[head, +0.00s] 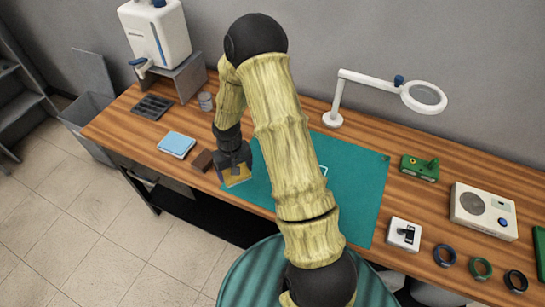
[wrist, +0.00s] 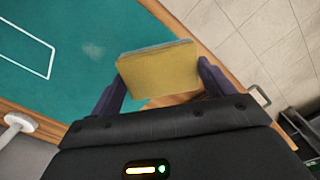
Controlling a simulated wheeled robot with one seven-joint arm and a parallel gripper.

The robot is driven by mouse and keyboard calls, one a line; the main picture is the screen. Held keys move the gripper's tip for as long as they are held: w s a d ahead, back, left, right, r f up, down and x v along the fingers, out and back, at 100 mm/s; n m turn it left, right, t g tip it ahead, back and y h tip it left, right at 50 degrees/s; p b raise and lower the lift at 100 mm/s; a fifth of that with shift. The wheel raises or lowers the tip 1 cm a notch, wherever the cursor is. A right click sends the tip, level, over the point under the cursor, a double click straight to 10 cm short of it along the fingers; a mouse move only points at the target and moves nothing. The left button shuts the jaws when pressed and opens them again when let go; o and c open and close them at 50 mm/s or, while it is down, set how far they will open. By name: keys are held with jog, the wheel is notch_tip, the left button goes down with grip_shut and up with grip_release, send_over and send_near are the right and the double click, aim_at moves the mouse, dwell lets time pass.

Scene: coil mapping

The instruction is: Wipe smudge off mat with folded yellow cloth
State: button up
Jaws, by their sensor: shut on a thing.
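My gripper (head: 235,170) is shut on the folded yellow cloth (head: 238,180) at the left edge of the teal mat (head: 354,210). In the wrist view the cloth (wrist: 158,72) sits between the two fingers of my gripper (wrist: 162,80), over the mat's edge and the wood beside it. I cannot tell whether the cloth touches the surface. A faint pale smudge (wrist: 93,50) shows on the mat in the wrist view, a little to the left of the cloth. A white outline is drawn on the mat farther left. My arm hides much of the mat in the head view.
A blue cloth (head: 176,144) and a brown block (head: 202,160) lie left of the mat. A magnifier lamp (head: 334,118) stands behind it. A green device (head: 420,168), a white box (head: 403,234) and several rings (head: 481,268) are to the right.

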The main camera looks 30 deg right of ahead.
dwell(0.3)
jog(key=s+d+r+n+b, duration=0.1)
jog(key=d+n+b, duration=0.2)
jog(key=d, duration=0.8)
jog(key=shift+s+r+b, duration=0.2)
jog(key=shift+s+b, duration=0.1)
jog(key=shift+b, duration=0.1)
